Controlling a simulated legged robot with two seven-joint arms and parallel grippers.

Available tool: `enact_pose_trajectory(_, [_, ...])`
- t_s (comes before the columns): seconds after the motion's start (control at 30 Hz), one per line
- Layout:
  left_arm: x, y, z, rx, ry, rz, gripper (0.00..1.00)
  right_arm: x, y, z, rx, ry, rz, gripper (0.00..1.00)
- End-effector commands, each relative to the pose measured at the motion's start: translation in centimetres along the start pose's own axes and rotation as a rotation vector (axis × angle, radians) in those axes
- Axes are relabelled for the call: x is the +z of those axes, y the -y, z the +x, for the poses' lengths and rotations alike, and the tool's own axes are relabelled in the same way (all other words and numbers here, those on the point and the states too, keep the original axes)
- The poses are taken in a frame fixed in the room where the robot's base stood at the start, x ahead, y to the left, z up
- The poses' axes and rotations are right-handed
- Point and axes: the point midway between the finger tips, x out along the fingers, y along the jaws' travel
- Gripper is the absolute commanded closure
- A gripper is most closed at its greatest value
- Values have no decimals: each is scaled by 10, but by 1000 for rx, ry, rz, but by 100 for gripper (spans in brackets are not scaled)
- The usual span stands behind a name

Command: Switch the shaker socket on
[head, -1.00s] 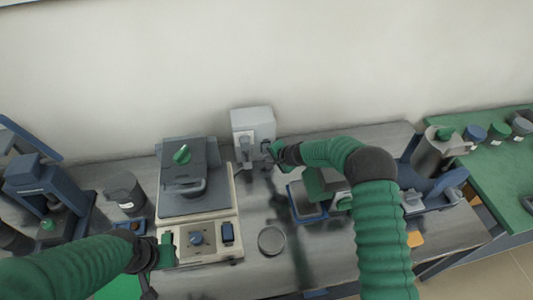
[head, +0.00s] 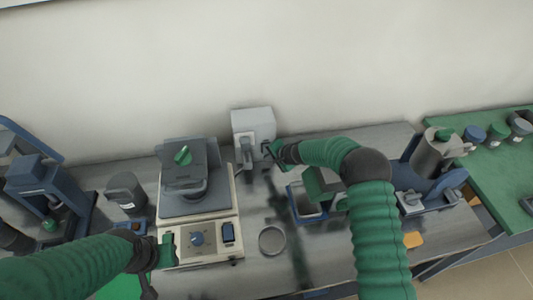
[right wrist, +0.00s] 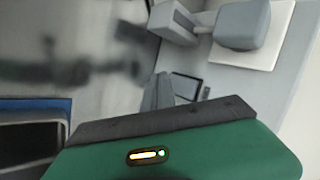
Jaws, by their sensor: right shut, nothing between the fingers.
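The shaker socket (head: 252,121) is a pale grey box standing against the wall at the back of the bench. A grey plug sits on its front; in the right wrist view the plug (right wrist: 241,24) is in front of the pale socket box (right wrist: 275,52). A small dark rectangular switch (right wrist: 188,86) shows beside the plug. My right gripper (head: 268,151) is shut and empty, its tips close to the socket's right front. The grey fingers (right wrist: 159,92) end near the switch; I cannot tell whether they touch it. My left gripper (head: 149,284) is low at the left, its jaws unclear.
A cream device with a grey lid (head: 190,192) and front knob stands left of the socket. A round dish (head: 272,240) lies in front. A blue tray (head: 303,205) is under my right forearm. A metal canister (head: 432,155) stands at right.

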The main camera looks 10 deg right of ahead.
Motion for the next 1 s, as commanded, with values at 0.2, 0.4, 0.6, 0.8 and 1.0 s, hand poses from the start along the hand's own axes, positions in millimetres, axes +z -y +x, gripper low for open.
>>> enact_pose_trajectory(0.2, [0,0,0,0,0,0,64,0,0,0,0,0,0,100])
enact_pose_trajectory(0.4, [0,0,-2,0,0,0,64,-2,0,2,1,0,0,100])
enact_pose_trajectory(0.6, [-1,0,-3,0,0,0,64,-3,2,4,0,-1,0,100])
enact_pose_trajectory(0.8, [-1,0,-4,0,0,0,64,-4,3,5,0,0,0,100])
enact_pose_trajectory(1.0, [-1,0,-4,0,0,0,64,-4,3,5,0,0,1,100])
